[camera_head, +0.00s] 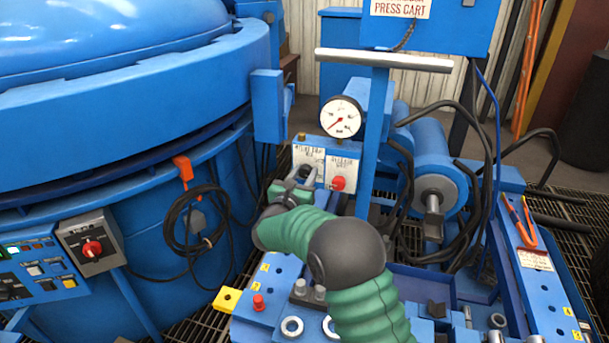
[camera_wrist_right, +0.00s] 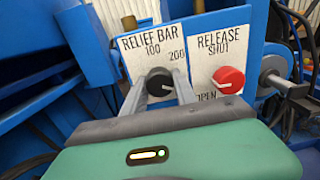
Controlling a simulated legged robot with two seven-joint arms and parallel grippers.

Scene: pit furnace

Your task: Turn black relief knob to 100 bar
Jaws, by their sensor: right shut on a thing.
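The black relief knob (camera_wrist_right: 159,81) sits on a white plate marked "RELIEF BAR", 100 and 200, in the right wrist view. A small pale mark shows on its face, toward the right and slightly down, not toward the 100 above it. My right gripper (camera_wrist_right: 162,90) has one grey finger on each side of the knob and is shut on it. In the head view my right gripper (camera_head: 304,178) reaches the panel and mostly hides the knob. The round white gauge (camera_head: 341,117) above has a red needle pointing to the lower left. My left gripper is not in view.
The red release knob (camera_wrist_right: 228,79) is close to the right of the black knob. A blue upright post (camera_head: 374,140) stands right of the panel. Black hoses (camera_head: 470,150) and a blue cylinder lie farther right. The large blue furnace (camera_head: 130,100) fills the left.

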